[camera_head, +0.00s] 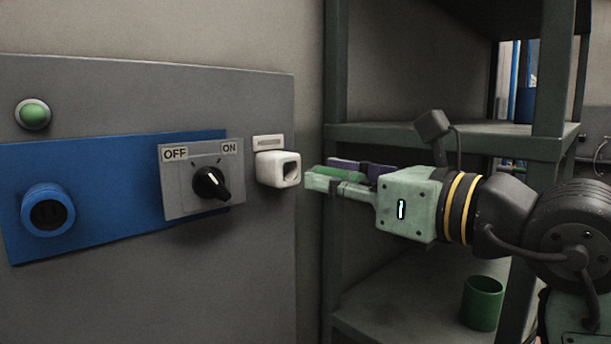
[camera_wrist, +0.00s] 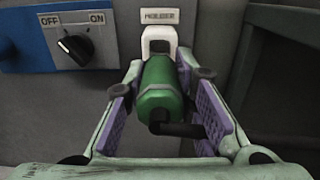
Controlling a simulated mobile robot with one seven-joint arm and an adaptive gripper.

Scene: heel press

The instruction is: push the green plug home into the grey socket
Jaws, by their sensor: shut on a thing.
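My gripper (camera_head: 320,172) points left toward the wall panel. It is shut on the green plug (camera_head: 346,174), whose body lies between the purple-padded fingers. In the wrist view my gripper (camera_wrist: 160,64) has the green plug (camera_wrist: 161,88) between its fingers, with a black cable end toward the camera. The plug's far end lines up with a white holder (camera_wrist: 160,34). In the head view that holder (camera_head: 266,170) has a dark, seemingly empty opening, a little left of the fingertips. I cannot pick out a grey socket; a round blue socket (camera_head: 32,213) sits at the far left.
A grey OFF/ON switch plate (camera_head: 174,197) with a black knob stands between the blue socket and the holder. A green button (camera_head: 33,113) is at upper left. A grey shelf (camera_head: 385,131) stands behind my gripper, with a green cup (camera_head: 482,303) on its lower board.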

